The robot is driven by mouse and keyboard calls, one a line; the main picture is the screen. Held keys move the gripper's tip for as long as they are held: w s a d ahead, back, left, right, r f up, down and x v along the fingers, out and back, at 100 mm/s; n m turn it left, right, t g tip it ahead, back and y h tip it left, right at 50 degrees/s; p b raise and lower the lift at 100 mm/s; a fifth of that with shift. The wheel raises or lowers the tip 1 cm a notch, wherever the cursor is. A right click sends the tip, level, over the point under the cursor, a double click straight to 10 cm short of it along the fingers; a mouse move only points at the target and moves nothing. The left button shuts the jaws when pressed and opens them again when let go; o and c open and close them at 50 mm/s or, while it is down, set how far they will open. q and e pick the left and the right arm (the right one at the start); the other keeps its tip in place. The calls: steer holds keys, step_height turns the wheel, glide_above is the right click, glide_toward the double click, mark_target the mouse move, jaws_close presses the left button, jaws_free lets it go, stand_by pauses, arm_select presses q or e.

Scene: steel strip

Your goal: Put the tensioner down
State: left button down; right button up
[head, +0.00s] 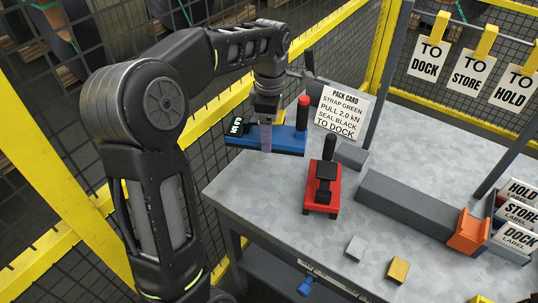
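The blue tensioner (288,141) has a small dark display with green digits on its left end and a red-topped black handle on its right. My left gripper (266,137) points down and is shut on the middle of its body. The tensioner looks level at the back left of the grey table (262,204), its display end reaching past the table's edge. I cannot tell whether its underside touches the table. My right gripper is not in view.
A red tool (321,190) with a black handle stands right of the tensioner. A pack card (339,110) stands behind. A long grey bar (408,204) ends at an orange block (467,234). Small grey (355,248) and yellow (398,269) blocks lie in front. The front left tabletop is clear.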

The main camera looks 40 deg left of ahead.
arm_select(q)
glide_above(270, 167)
steer(key=shift+f+p, duration=0.3)
steer(key=shift+f, duration=2.55)
steer(key=shift+f, duration=0.1)
steer(key=shift+f+p, duration=0.3)
steer(key=shift+f, duration=1.5)
steer(key=shift+f, duration=0.15)
steer(key=shift+c, duration=1.1)
jaws_free()
step_height(270, 167, up, 12)
steer(key=shift+r+b, duration=0.15)
steer(key=shift+b, duration=0.35)
